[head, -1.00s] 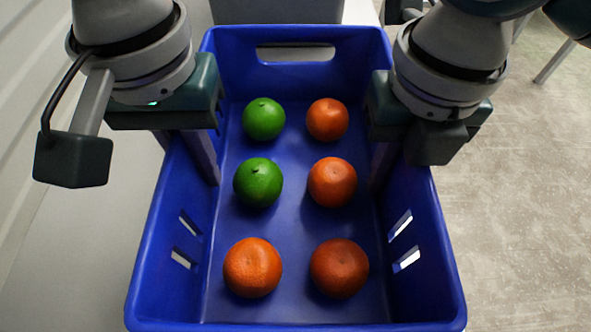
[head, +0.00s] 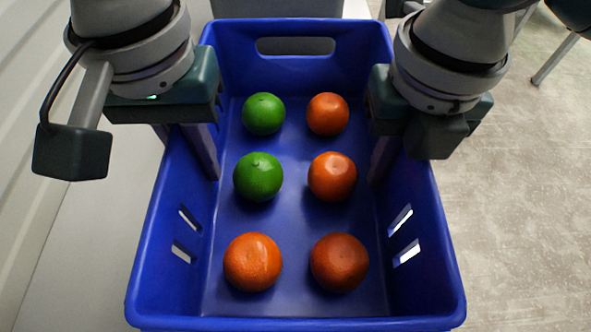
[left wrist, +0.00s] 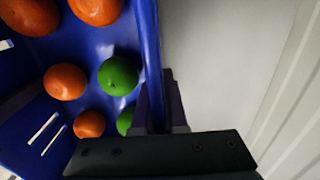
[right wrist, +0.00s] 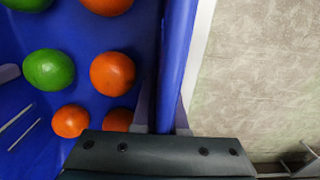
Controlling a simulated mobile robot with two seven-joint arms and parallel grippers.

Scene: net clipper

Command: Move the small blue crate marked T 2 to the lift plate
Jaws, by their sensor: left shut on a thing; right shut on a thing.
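The blue crate (head: 300,316) fills the middle of the head view and holds green and orange round fruits in two columns. No T 2 mark shows on the faces in view. My left gripper (head: 207,165) is shut on the crate's left wall; in the left wrist view its fingers (left wrist: 162,115) straddle the blue rim. My right gripper (head: 385,165) is shut on the crate's right wall; the right wrist view shows its fingers (right wrist: 163,118) on both sides of the rim. The lift plate cannot be made out.
A pale surface (head: 85,240) and a white ribbed wall (head: 22,140) lie left of the crate. Beige floor (head: 520,200) is open on the right. A grey box-like thing (head: 278,8) stands beyond the crate's far wall, with a table or chair leg (head: 553,60) at top right.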

